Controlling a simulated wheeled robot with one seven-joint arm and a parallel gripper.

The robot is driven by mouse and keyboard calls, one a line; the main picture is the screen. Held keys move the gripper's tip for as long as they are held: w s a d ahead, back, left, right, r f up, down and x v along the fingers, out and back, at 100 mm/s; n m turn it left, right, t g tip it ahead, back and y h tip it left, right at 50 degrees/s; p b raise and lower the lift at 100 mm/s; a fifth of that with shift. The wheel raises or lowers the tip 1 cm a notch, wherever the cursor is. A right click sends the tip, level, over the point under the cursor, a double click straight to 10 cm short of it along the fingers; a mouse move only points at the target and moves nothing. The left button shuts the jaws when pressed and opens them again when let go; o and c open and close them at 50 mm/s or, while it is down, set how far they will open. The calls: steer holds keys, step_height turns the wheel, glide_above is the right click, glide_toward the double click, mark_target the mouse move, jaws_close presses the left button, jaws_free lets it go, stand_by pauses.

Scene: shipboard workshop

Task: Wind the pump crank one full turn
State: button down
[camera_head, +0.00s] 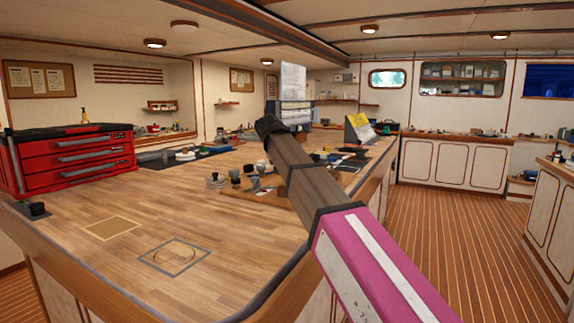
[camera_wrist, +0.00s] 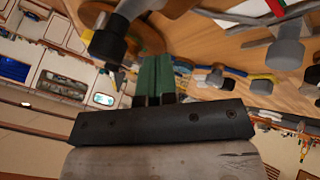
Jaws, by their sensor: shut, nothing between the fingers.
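My gripper (camera_wrist: 155,60) shows in the wrist view as two green fingers, shut side by side with nothing between them. In the head view my arm reaches over the workbench and its fingers cannot be made out. A black knob on a dark bar (camera_wrist: 108,45) is just left of the fingers in the wrist view, over a round brown wooden piece (camera_wrist: 147,38); contact cannot be told. A grey knob with an arm (camera_wrist: 285,52) is at the right. I cannot tell which is the pump crank. In the head view a wooden board (camera_head: 237,192) carries several small knobs, partly behind my arm.
The wooden workbench (camera_head: 90,260) has clear room at front left, with a tan square (camera_head: 113,228) and a framed circle marking (camera_head: 175,257). A red tool chest (camera_head: 75,157) stands at left. Tools (camera_head: 190,153) lie farther back. The floor (camera_head: 460,220) at right is free.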

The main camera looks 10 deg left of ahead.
steer(key=a+v, duration=0.2)
steer(key=v, duration=0.8)
steer(key=shift+a, duration=0.1)
